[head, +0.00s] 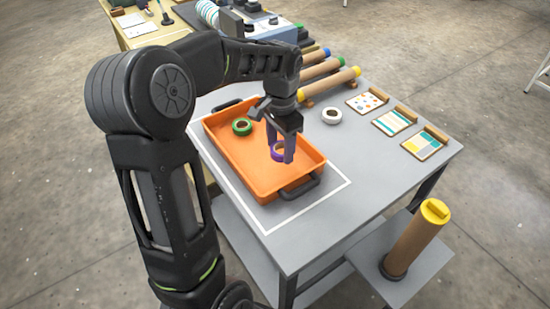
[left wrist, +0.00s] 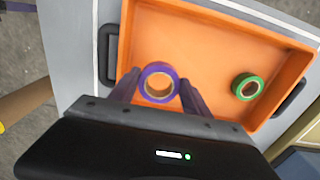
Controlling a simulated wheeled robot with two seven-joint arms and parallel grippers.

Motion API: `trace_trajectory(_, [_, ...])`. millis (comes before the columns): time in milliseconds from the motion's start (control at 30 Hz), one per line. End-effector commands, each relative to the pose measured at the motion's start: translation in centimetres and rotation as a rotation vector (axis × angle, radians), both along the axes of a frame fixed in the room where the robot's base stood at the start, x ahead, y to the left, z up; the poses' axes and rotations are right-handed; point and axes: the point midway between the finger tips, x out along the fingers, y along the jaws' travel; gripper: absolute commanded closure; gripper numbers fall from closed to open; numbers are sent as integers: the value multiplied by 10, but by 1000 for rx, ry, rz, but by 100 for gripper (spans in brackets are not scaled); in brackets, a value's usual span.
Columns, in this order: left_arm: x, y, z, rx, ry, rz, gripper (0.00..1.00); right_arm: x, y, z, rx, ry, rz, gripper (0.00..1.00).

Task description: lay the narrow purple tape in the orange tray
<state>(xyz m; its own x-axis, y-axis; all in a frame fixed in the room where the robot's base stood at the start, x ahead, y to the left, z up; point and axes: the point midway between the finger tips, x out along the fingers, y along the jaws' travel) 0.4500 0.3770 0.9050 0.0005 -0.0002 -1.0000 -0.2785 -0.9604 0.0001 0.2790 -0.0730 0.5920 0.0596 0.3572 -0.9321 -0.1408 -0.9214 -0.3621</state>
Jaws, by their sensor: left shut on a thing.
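The narrow purple tape (left wrist: 146,82) is a small ring with a tan core, between the fingers of my left gripper (left wrist: 158,88) in the left wrist view. In the head view, my left gripper (head: 281,156) points down over the orange tray (head: 250,178), shut on the purple tape (head: 274,151). I cannot tell whether the tape touches the tray floor. The orange tray also fills much of the left wrist view (left wrist: 215,45). My right gripper is not in view.
A green tape (head: 242,127) lies in the far part of the tray. A white tape (head: 331,116) lies on the grey table right of the tray. Several cardboard rolls (head: 330,86) and sample cards (head: 395,122) lie farther right.

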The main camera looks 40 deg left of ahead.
Motion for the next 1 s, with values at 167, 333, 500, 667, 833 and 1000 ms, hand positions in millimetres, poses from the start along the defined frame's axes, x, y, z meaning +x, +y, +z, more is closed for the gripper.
trace_trajectory(167, [0, 0, -25, -2, 2, 1, 84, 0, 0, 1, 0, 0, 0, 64])
trace_trajectory(333, [0, 0, -27, -1, 0, 1, 84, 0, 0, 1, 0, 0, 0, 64])
trace_trajectory(500, [0, 0, -29, -1, 1, 1, 84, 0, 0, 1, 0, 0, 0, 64])
trace_trajectory(667, [-1, -1, -47, -1, 3, 1, 84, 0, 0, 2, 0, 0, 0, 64])
trace_trajectory(833, [0, 0, -64, -1, 1, 0, 84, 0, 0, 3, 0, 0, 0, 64])
trace_trajectory(1000, [0, 0, -65, 0, 0, 0, 84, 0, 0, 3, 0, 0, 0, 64])
